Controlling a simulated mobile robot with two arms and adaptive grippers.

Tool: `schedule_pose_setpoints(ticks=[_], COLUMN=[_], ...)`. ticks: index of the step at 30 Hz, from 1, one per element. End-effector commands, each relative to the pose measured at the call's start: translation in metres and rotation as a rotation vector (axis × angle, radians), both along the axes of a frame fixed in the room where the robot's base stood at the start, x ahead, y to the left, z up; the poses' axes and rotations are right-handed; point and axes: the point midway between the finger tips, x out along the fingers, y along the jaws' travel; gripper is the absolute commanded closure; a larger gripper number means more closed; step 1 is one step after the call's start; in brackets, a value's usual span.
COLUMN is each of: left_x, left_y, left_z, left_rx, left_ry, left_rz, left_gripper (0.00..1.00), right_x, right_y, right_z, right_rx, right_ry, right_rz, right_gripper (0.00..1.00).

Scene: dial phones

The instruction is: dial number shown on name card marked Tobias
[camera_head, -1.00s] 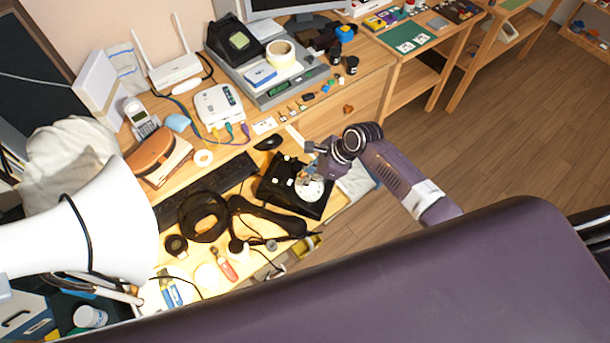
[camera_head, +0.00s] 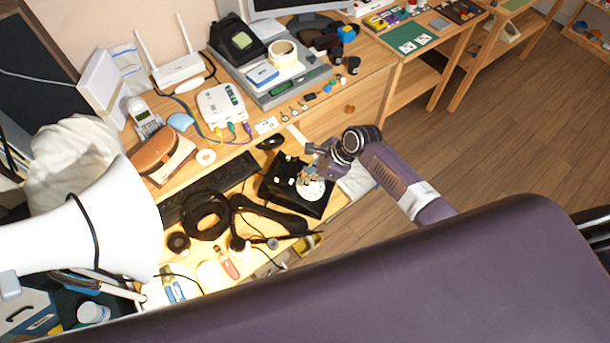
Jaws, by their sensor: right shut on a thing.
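The black dial phone (camera_head: 283,184) sits near the front right edge of the desk, with its pale round dial (camera_head: 314,190) facing up. My right gripper (camera_head: 309,178) reaches in from the right, pointing down at the upper part of the dial. It is shut at the dial, and its fingers partly cover it; the exact hole is too small to tell. The black handset (camera_head: 268,215) appears to lie off the phone, in front of it. A small white card with marks (camera_head: 265,125) lies near the mouse; its writing is unreadable, so I cannot tell whether it says Tobias. My left gripper is out of view.
A keyboard (camera_head: 210,190), mouse (camera_head: 270,143) and black headphones (camera_head: 207,215) crowd the desk beside the phone. A large white lamp shade (camera_head: 95,240) blocks the left. Open floor lies to the right.

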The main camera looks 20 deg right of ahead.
Motion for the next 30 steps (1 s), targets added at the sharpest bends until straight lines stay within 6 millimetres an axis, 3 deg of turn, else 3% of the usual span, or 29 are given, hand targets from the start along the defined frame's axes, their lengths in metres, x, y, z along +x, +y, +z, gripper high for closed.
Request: schedule_pose_setpoints(ticks=[30], left_x=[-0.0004], left_y=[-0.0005], left_z=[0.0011], left_rx=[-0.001], left_ry=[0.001], left_rz=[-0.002], left_gripper=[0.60], right_x=[0.0022], right_y=[0.0023], right_z=[-0.0085], right_rx=[0.000], right_ry=[0.000], right_rz=[0.000], right_gripper=[1.00])
